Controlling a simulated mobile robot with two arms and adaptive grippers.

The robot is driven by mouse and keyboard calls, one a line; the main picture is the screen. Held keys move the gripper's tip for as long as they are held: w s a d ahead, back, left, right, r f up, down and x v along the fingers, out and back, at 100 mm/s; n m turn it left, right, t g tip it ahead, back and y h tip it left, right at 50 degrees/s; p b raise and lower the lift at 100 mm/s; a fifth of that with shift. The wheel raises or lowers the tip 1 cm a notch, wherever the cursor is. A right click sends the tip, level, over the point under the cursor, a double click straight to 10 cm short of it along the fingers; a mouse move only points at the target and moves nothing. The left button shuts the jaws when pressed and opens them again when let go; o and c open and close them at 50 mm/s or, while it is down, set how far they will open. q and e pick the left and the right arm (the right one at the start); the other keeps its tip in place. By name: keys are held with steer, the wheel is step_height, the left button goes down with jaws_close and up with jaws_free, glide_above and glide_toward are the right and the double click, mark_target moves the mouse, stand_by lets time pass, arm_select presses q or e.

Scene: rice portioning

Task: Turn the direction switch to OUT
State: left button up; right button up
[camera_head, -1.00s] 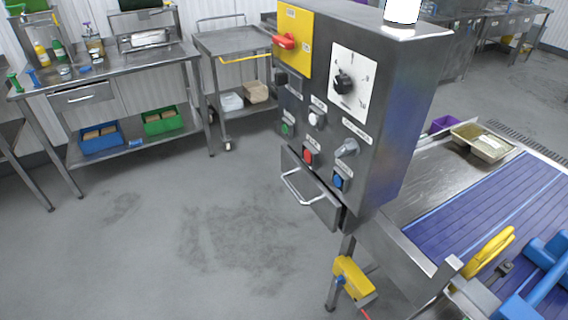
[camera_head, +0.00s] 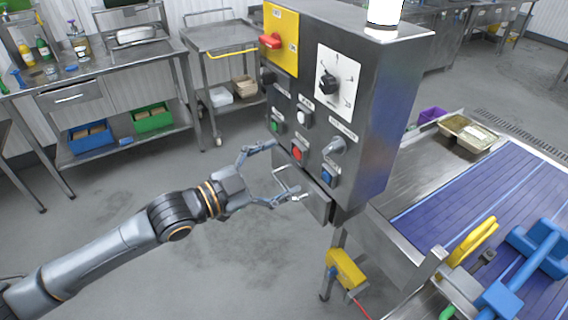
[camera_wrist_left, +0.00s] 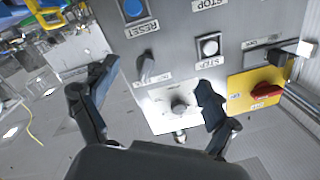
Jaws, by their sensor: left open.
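The control box (camera_head: 372,130) stands at the belt's near end. A grey selector knob (camera_head: 333,147), which I take as the direction switch, sits on its front, right of the red button (camera_head: 297,154) and above the blue button (camera_head: 328,174). Its label is too small to read. In the left wrist view the grey knob (camera_wrist_left: 146,66) lies between the fingers, near the white dial plate (camera_wrist_left: 158,116). My left gripper (camera_head: 287,171) is open and empty, in front of the box's lower left, apart from the knob. My right gripper is not in view.
A black dial (camera_head: 328,84) and a red switch (camera_head: 271,41) on yellow sit higher on the box. The purple belt (camera_head: 460,200) runs at right. Open floor lies left.

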mark_target(328, 150)
arm_select(q)
steer(key=shift+m+g+h, duration=0.4)
steer(key=shift+m+h, duration=0.1)
steer(key=shift+m, duration=0.1)
steer(key=w+d+r, duration=0.1)
steer(key=d, duration=0.2)
steer(key=w+d, duration=0.1)
steer(key=d, duration=0.2)
steer(key=w+d+r, duration=0.1)
steer(key=d, duration=0.2)
steer(key=shift+w+d+r, duration=0.15)
steer(key=shift+d+r, duration=0.05)
steer(key=shift+r, duration=0.1)
jaws_close()
